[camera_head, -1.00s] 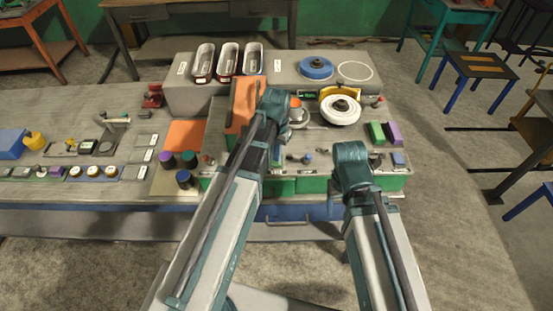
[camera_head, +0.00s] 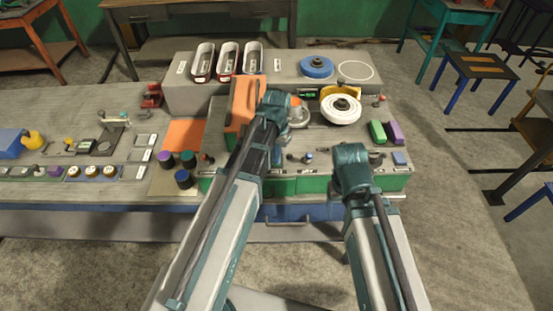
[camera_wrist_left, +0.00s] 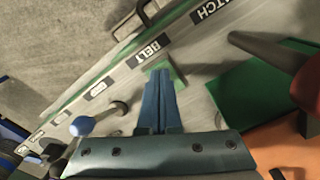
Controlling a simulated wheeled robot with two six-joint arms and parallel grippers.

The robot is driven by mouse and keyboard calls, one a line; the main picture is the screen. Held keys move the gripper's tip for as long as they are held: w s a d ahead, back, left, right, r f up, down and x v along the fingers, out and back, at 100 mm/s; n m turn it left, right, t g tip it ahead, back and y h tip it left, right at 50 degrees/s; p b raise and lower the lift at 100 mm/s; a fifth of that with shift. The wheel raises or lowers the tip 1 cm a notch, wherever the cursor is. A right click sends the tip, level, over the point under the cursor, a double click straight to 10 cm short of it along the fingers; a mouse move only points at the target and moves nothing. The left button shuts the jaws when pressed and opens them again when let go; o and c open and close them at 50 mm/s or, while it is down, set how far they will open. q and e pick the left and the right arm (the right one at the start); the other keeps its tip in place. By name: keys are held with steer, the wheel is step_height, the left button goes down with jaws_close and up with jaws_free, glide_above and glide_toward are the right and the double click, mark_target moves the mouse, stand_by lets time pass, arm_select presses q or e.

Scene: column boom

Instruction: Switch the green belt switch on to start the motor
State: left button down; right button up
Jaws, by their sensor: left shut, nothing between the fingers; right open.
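My left gripper (camera_wrist_left: 160,98) is shut and empty, its blue fingers together. In the left wrist view its tips are beside the BELT label (camera_wrist_left: 150,53), over a small green patch (camera_wrist_left: 178,76). The fingers hide part of that patch, so I cannot tell the green belt switch's position or whether they touch it. In the head view my left gripper (camera_head: 276,157) points down at the machine's front, with the switch hidden behind the arm. My right arm ends at the machine's front right; its wrist hides most of my right gripper, which is open.
A lever with a blue knob (camera_wrist_left: 80,126) stands beside the left fingers; its knob also shows in the head view (camera_head: 308,155). An orange housing (camera_head: 243,102) stands behind the left arm, and a white wheel (camera_head: 341,109) further right. Green (camera_head: 377,131) and purple (camera_head: 395,132) blocks lie at the right.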

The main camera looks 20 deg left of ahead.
arm_select(q)
steer(key=shift+f, duration=0.15)
step_height(320, 180, up, 7)
steer(key=p, duration=0.7)
stand_by(0.3)
steer(key=shift+s+d+f, duration=0.1)
steer(key=s+d+f+b, duration=0.4)
steer(key=s+d, duration=0.1)
steer(key=s, duration=0.2)
steer(key=s+d+f+m+y+b, duration=0.1)
steer(key=s+d+f+b, duration=0.3)
steer(key=s, duration=0.3)
steer(key=shift+d+f+b, duration=0.4)
steer(key=shift+d+b, duration=0.25)
steer(key=shift+b, duration=0.05)
